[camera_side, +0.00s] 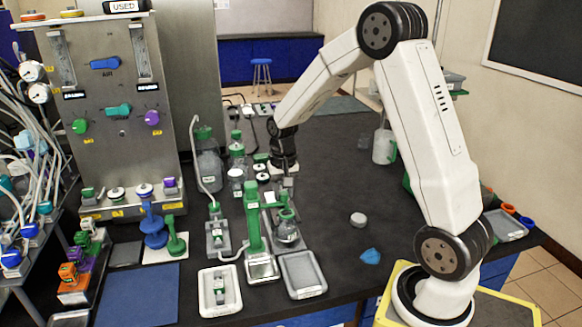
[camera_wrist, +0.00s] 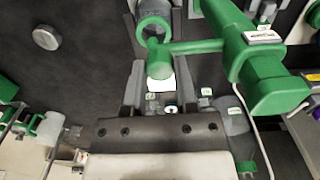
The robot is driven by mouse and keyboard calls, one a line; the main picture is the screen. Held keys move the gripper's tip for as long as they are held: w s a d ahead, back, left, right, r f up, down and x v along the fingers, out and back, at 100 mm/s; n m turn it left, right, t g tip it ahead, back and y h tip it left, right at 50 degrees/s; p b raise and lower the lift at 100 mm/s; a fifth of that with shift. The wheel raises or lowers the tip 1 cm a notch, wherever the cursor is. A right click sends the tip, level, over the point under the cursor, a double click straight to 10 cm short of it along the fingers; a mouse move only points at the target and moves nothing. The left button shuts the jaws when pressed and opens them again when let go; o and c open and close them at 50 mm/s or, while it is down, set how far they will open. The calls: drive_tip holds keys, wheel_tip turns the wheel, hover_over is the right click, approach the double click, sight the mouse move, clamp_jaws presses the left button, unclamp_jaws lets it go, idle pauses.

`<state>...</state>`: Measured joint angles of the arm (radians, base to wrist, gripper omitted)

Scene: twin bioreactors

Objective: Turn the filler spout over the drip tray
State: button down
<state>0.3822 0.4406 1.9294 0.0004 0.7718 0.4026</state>
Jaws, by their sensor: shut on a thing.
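The filler is a green column (camera_side: 253,222) with a green spout arm near its top. In the wrist view the spout (camera_wrist: 200,47) runs left from the green filler body (camera_wrist: 250,60) and ends in a short green nozzle. My gripper (camera_side: 287,184) is at the spout's outer end, and in the wrist view my gripper (camera_wrist: 160,80) has its two grey fingers on either side of the nozzle, shut on it. A grey tray (camera_side: 303,274), apparently the drip tray, lies on the bench in front and to the right of the column. The spout does not appear to be over it.
A flask with a green collar (camera_side: 287,232) stands just right of the column, under the gripper. A white tray (camera_side: 220,290) lies front left. Bottles (camera_side: 208,165) stand behind.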

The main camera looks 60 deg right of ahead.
drive_tip(key=shift+s+a+r, duration=0.1)
idle(0.9)
drive_tip(key=a+m, duration=1.1)
drive_tip(key=m, duration=0.7)
drive_tip(key=shift+a, duration=0.25)
drive_tip(key=shift+w, duration=0.2)
idle(0.3)
drive_tip(key=shift+c, duration=1.9)
unclamp_jaws()
drive_tip(key=shift+r, duration=0.1)
